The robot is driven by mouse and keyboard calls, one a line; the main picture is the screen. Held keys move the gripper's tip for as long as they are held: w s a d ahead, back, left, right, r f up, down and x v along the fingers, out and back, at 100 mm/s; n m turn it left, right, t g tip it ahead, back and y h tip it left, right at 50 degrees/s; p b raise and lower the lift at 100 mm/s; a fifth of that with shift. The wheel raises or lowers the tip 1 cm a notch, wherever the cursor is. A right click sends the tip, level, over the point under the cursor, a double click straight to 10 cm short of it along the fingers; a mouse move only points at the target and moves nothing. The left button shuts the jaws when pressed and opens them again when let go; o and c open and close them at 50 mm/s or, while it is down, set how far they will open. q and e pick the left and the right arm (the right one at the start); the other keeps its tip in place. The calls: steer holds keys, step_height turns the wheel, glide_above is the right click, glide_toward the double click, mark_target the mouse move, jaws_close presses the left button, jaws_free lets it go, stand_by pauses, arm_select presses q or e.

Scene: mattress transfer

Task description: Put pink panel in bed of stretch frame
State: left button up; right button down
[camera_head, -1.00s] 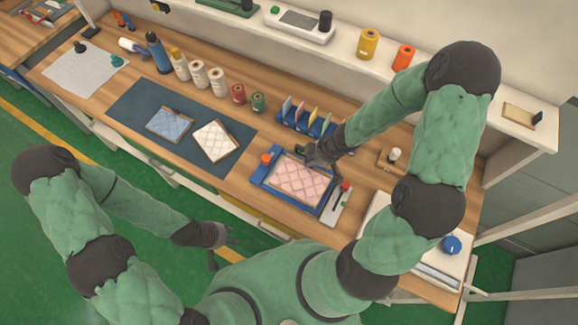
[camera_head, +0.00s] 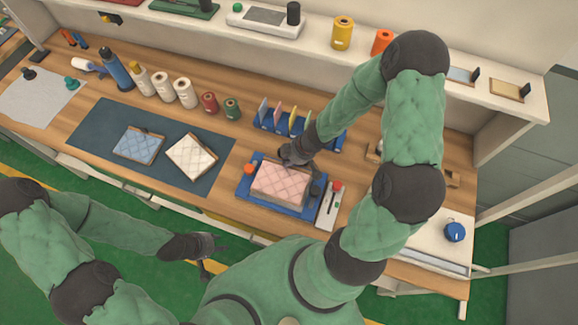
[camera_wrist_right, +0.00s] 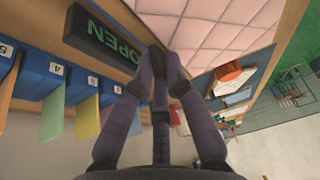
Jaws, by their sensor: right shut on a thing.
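The pink quilted panel (camera_head: 280,187) is over the blue stretch frame (camera_head: 243,190), within its outline; I cannot tell whether it rests in the bed or is held slightly above it. My right gripper (camera_head: 292,158) is shut on the panel at its far edge. In the right wrist view the closed fingertips (camera_wrist_right: 167,72) meet the edge of the pink panel (camera_wrist_right: 215,30), beside a dark "OPEN" label (camera_wrist_right: 100,40). The fingers hide part of that edge. My left gripper (camera_head: 208,253) is open and empty, in front of the table over the green floor.
A blue panel (camera_head: 138,145) and a cream panel (camera_head: 191,156) lie on the dark mat (camera_head: 90,130). A numbered blue rack (camera_head: 265,122) with coloured cards stands just behind the frame. Thread spools (camera_head: 187,92) and bottles line the back. A small device (camera_head: 331,205) stands right of the frame.

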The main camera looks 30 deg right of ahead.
steer(key=shift+f+b, duration=0.9)
steer(key=shift+f, duration=0.85)
steer(key=shift+f, duration=0.1)
steer(key=c, duration=1.3)
jaws_free()
